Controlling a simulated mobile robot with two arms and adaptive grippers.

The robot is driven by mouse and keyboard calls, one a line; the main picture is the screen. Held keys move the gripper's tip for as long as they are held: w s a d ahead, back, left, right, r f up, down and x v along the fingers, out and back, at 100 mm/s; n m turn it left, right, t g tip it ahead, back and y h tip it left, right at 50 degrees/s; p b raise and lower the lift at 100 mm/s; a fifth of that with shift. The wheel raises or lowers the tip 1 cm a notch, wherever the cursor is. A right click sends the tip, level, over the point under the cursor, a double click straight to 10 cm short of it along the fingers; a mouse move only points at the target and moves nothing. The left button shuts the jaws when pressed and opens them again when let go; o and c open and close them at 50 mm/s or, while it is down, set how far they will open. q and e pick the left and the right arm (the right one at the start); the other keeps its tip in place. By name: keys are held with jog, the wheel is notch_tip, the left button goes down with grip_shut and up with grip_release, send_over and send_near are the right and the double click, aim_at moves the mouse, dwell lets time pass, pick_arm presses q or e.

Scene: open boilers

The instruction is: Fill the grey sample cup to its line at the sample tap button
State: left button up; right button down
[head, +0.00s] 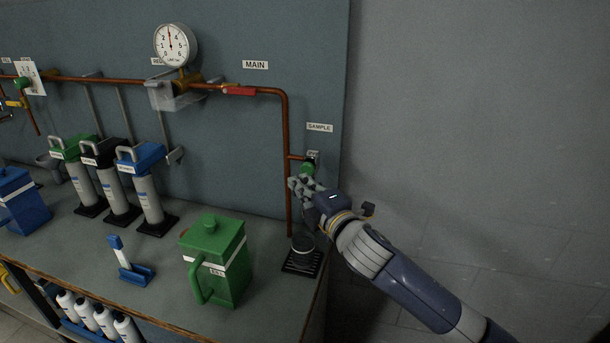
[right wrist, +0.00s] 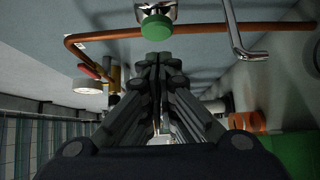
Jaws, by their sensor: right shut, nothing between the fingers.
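The green sample tap button (head: 308,167) sits at the end of the copper pipe under the SAMPLE label. It also shows large in the right wrist view (right wrist: 156,25). My right gripper (head: 297,184) is shut and empty, its fingertips close to the button; in the right wrist view its closed fingers (right wrist: 158,62) point at it. I cannot tell whether they touch. The grey sample cup (head: 303,242) stands on a black drip grid (head: 301,265) below the tap, partly behind my arm. Its line and water level cannot be made out. My left gripper is not in view.
A green jug (head: 218,262) stands left of the cup. A blue stand (head: 131,268) and several grey cylinders with coloured tops (head: 147,187) are further left. A pressure gauge (head: 175,44) and red-handled MAIN valve (head: 239,91) are on the panel. The bench ends just right of the cup.

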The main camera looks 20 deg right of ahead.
aim_at(308, 169)
jog(key=shift+w+d, duration=0.6)
jog(key=shift+w, duration=0.25)
